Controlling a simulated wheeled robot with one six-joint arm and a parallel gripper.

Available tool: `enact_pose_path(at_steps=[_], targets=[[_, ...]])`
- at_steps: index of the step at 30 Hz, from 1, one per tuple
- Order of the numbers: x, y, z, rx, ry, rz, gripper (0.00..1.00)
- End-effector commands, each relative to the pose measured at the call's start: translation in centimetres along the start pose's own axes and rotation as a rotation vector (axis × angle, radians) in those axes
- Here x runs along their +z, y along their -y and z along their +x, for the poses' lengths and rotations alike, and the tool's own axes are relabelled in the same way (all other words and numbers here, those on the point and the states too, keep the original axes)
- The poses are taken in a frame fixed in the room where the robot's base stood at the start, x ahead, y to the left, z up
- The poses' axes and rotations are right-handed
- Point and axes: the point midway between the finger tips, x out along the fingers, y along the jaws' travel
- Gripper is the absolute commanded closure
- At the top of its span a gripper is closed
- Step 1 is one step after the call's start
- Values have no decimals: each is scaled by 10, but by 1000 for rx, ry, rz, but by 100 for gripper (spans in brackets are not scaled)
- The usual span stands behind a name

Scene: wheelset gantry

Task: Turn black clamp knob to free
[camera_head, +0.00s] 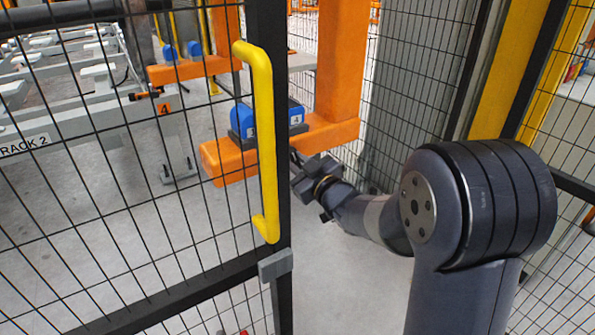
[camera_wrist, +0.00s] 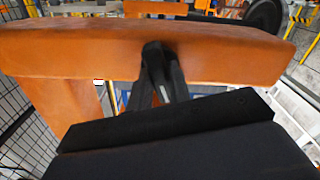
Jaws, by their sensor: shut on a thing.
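In the wrist view my gripper's dark fingers (camera_wrist: 160,72) are close together against the side of the orange beam (camera_wrist: 70,52). They are shut on the black clamp knob, which is small and dark and hard to tell apart from the fingers. In the head view the post and my gripper hide the knob. A blue block marked 3 (camera_head: 242,121) and a blue block marked 4 (camera_head: 295,112) sit on top of the beam.
A mesh gate with a yellow handle (camera_head: 262,140) stands in front at left, close to my arm. An orange column (camera_head: 341,60) rises behind the beam. Grey racks (camera_head: 75,120) stand at left. Mesh fencing and a yellow post (camera_head: 508,70) are at right. Bare floor lies below.

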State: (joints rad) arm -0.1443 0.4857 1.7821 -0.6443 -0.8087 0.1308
Motion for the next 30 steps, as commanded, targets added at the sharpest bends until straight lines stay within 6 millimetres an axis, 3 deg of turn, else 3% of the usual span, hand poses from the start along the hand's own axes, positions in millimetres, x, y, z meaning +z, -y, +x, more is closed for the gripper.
enact_pose_path(at_steps=[15, 30], targets=[[2, 1, 0, 0, -1, -364, 100], [0, 0, 0, -1, 0, -456, 100]])
